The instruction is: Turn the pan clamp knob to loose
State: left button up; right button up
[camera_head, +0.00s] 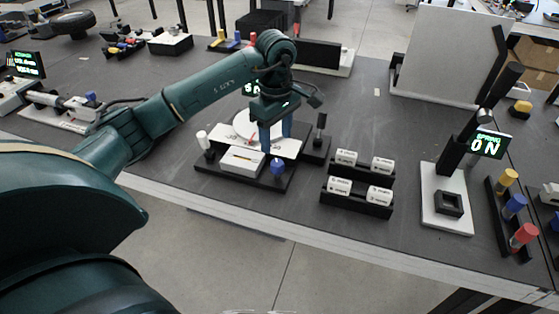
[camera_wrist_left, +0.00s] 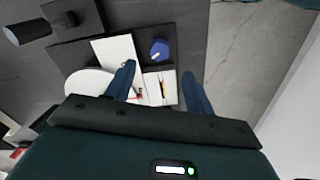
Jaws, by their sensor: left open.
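The blue knob (camera_head: 278,167) stands at the front right corner of a black-based device (camera_head: 222,178) that carries a white round pan, a white plate and a white box (camera_head: 242,160). In the left wrist view the knob (camera_wrist_left: 160,50) lies beyond the fingertips, roughly between their lines, and nothing grips it. My left gripper (camera_head: 276,142) hangs over the device with its two blue fingers apart and empty, and it also shows in the left wrist view (camera_wrist_left: 160,70). The fingers and arm hide part of the pan and its green display. My right gripper is out of view.
A black rack with white blocks (camera_head: 358,201) stands right of the device. A white cylinder (camera_head: 204,141) stands at the device's left. The table's front edge is close.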

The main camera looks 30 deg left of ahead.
aim_at(277, 163)
pick_arm(q)
notch_tip(277, 163, down, 8)
jog(key=shift+f, duration=0.2)
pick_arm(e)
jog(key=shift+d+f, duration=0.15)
pick_arm(q)
jog(key=shift+d, duration=0.1)
jog(key=c, duration=1)
